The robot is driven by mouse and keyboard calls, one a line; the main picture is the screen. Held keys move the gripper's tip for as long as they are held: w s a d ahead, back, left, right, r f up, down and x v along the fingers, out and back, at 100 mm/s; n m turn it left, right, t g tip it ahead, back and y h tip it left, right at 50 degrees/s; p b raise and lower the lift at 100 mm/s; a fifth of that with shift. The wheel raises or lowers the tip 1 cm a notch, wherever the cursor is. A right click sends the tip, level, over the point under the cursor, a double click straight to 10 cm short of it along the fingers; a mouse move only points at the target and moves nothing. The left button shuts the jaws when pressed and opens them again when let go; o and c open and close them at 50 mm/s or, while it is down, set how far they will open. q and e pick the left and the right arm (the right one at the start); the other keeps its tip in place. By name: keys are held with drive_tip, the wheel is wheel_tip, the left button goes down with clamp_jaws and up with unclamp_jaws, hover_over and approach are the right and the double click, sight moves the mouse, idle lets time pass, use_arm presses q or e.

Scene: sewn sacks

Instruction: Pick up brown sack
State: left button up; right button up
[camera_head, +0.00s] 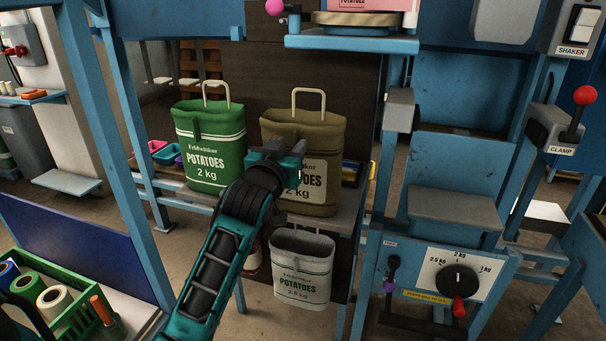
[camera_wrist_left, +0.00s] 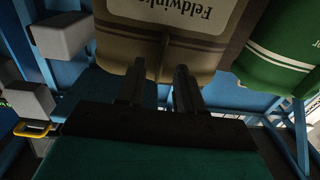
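The brown sack (camera_head: 332,142), labelled POTATOES 2 kg with a pale loop handle on top, stands upright on a shelf right of a green sack. My left gripper (camera_head: 289,157) is in front of it and hides part of its left front and label. In the left wrist view the brown sack (camera_wrist_left: 148,43) appears upside down. There my left gripper (camera_wrist_left: 160,75) has two dark fingers set apart, with a narrow vertical ridge of the sack between them. I cannot tell whether the fingers touch it. My right gripper is not in view.
The green sack (camera_head: 211,142) stands close on the left. A white sack (camera_head: 302,268) hangs or stands lower, below the shelf. A blue frame post and a grey box (camera_head: 399,110) are close on the right. A green crate (camera_head: 107,323) with rolls is at lower left.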

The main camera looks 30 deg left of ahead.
use_arm(q)
drive_tip(key=shift+w+a, duration=0.1)
drive_tip(key=shift+w, duration=0.35)
clamp_jaws()
idle(0.3)
